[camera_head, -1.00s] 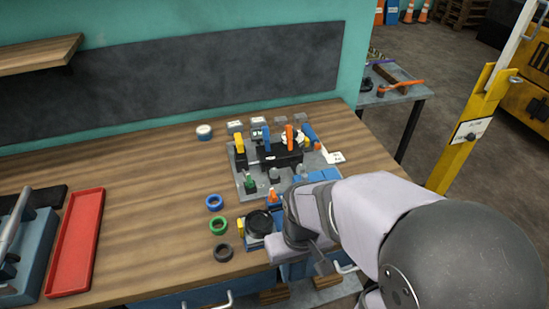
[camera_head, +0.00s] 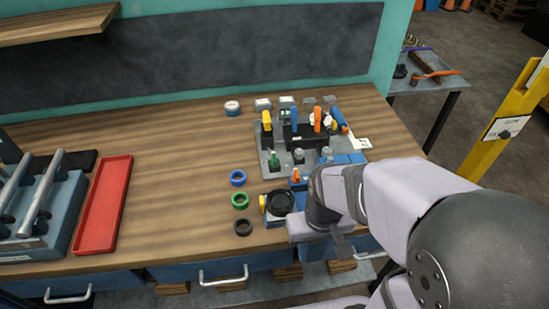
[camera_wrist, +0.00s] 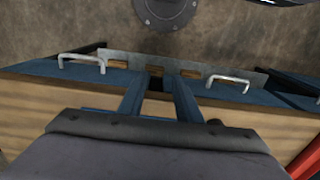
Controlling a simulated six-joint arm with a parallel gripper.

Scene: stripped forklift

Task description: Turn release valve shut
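A black round part (camera_head: 281,203) on a blue and yellow base is in front of the plate. I cannot tell which piece is the release valve. My gripper shows in the wrist view (camera_wrist: 158,82) with two blue fingers apart and nothing seen between them. In the head view my arm's end is just right of the black round part, hiding the area behind it.
Blue (camera_head: 237,178), green (camera_head: 240,200) and black (camera_head: 243,228) rings lie left of the black part. A red tray (camera_head: 104,206) and a blue-grey block with bars (camera_head: 38,225) are farther left. Drawer handles (camera_head: 223,276) stick out in front. The bench's middle left is clear.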

